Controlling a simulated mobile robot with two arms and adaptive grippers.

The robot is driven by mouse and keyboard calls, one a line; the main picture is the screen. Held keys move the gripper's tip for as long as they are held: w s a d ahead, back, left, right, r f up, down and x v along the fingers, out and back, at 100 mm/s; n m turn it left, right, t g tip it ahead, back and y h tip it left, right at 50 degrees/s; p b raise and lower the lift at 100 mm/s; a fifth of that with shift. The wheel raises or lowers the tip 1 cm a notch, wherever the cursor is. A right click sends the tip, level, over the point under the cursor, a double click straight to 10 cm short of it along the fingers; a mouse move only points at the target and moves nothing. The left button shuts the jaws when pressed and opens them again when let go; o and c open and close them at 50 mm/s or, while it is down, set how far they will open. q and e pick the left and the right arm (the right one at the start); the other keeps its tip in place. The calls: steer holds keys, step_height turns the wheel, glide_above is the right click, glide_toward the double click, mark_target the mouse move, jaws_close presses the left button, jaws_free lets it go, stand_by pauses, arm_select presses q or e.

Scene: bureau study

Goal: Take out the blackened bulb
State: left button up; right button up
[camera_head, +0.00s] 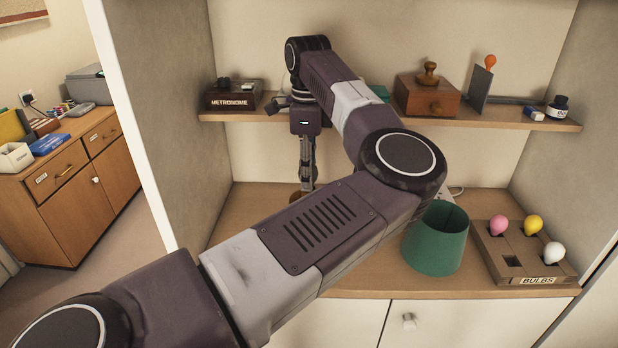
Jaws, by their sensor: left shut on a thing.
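My left gripper (307,172) points down over the cabinet's lower surface, behind my arm. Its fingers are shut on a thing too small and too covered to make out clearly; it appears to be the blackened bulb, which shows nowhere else. A small brownish round part (297,197), perhaps of a lamp, shows just below the fingertips, mostly hidden by my arm. A green lampshade (437,240) stands on the surface right of my arm. My right gripper is not in view.
A brown tray labelled BULBS (512,264) holds a pink bulb (499,225), a yellow bulb (533,224) and a white bulb (554,253); its front left slot looks empty. The shelf above (385,118) carries a metronome box (233,95), a wooden box (427,97) and an ink bottle (558,106).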

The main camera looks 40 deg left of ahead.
arm_select(q)
steer(key=shift+n, duration=0.3)
steer(key=shift+r, duration=0.2)
steer(key=shift+r+p, duration=0.95)
steer(key=shift+r, duration=0.35)
steer(key=shift+r+p, duration=1.1)
steer(key=shift+r, duration=0.65)
